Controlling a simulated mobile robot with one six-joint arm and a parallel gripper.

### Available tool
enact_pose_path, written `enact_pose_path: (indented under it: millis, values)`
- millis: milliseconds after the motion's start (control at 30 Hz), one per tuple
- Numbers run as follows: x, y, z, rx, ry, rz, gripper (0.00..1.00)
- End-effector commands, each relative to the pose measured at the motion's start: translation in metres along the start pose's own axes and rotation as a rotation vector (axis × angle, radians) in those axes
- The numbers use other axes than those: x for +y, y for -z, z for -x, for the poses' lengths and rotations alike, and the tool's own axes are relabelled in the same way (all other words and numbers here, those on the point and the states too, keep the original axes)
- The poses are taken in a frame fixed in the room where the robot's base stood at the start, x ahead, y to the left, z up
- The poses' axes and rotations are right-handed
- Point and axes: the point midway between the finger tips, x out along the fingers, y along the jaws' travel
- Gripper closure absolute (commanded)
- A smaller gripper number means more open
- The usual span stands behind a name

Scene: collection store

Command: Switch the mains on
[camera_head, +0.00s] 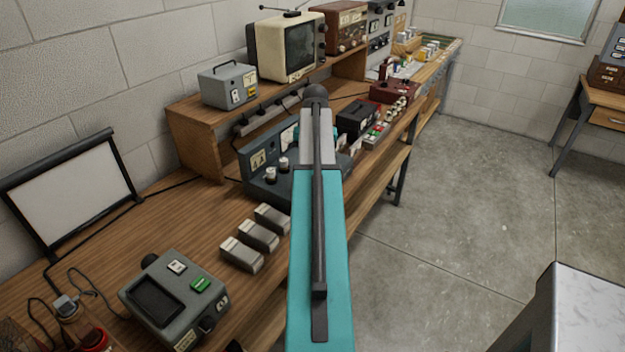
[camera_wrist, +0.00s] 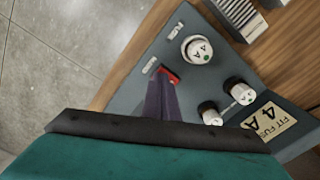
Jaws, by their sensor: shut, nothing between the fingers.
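A blue-grey power unit (camera_head: 258,185) stands on the wooden bench, partly hidden by my arm. In the wrist view its panel (camera_wrist: 185,95) carries a small red switch (camera_wrist: 169,75) beside a small label too blurred to read. A white round fuse cap (camera_wrist: 201,50) marked 4 A sits near the switch, and two dark knobs with white tops (camera_wrist: 210,113) lie farther along. A card reads FIT FUSE 4 A (camera_wrist: 269,121). My gripper (camera_wrist: 160,84) is shut and empty, its tip right at the red switch. I cannot tell whether they touch.
Grey blocks (camera_head: 257,235) and a grey meter (camera_head: 175,300) with a green button lie on the near bench. A black box (camera_head: 357,119) and a red unit (camera_head: 395,91) stand beyond the power unit. A shelf (camera_head: 205,125) rises behind.

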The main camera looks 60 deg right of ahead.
Motion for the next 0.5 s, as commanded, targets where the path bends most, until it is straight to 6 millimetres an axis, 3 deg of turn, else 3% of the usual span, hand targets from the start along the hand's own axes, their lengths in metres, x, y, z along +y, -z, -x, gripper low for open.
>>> enact_pose_path:
  millis: [500]
  values:
    - [-0.0004,-0.0001,-0.0047,0.000,0.000,0.001,1.00]
